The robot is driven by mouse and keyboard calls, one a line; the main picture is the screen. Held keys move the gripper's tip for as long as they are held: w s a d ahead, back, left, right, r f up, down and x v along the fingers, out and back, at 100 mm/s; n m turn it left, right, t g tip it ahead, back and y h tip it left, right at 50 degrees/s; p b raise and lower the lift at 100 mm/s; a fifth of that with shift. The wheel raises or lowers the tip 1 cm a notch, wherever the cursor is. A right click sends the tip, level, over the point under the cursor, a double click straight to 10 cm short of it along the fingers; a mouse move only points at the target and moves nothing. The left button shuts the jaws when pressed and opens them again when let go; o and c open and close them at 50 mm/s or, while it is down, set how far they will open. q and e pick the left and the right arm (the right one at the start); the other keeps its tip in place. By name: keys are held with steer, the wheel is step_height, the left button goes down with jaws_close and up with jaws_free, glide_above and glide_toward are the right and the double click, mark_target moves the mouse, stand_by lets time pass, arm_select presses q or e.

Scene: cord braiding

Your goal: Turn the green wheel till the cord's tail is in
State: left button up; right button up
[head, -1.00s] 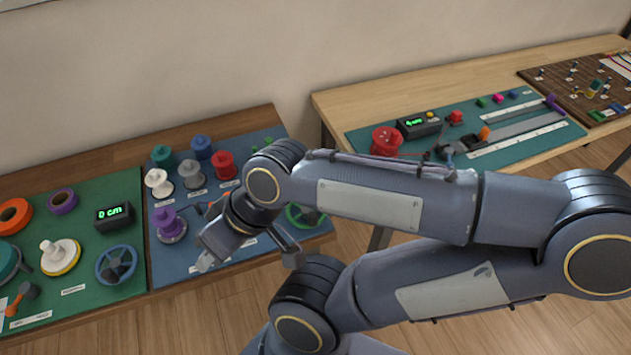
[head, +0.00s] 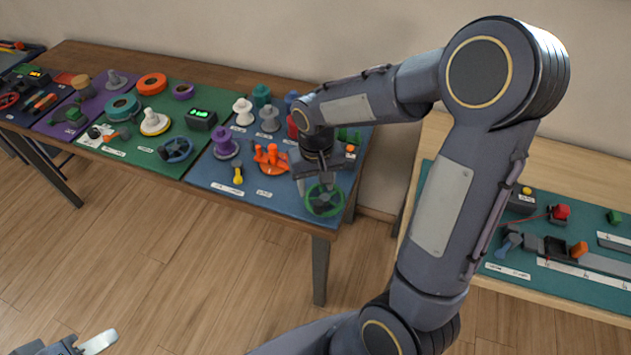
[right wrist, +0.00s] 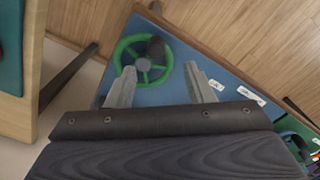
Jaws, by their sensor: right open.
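The green wheel (head: 323,199) lies at the front right corner of the blue board (head: 215,184). It also shows in the right wrist view (right wrist: 143,60), with spokes and a dark knob on its rim. My right gripper (head: 322,172) is above the wheel. In the right wrist view, its jaws (right wrist: 160,80) are open and empty, with the left finger overlapping the wheel's near rim and the right finger off to the wheel's side. I cannot make out the cord or its tail. My left gripper (head: 85,344) is partly in view at the bottom left.
An orange part (head: 270,158), a purple spool (head: 225,144) and a yellow piece (head: 238,175) stand on the blue board left of the wheel. A green board (head: 197,160) with a blue wheel (head: 175,149) adjoins it. Another table with a teal board (head: 500,252) stands at the right.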

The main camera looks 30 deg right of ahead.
mark_target(318, 202)
steer(key=f, duration=0.7)
steer(key=shift+s+d+f, duration=0.2)
steer(key=shift+s+f, duration=0.05)
steer(key=shift+f, duration=0.15)
jaws_close()
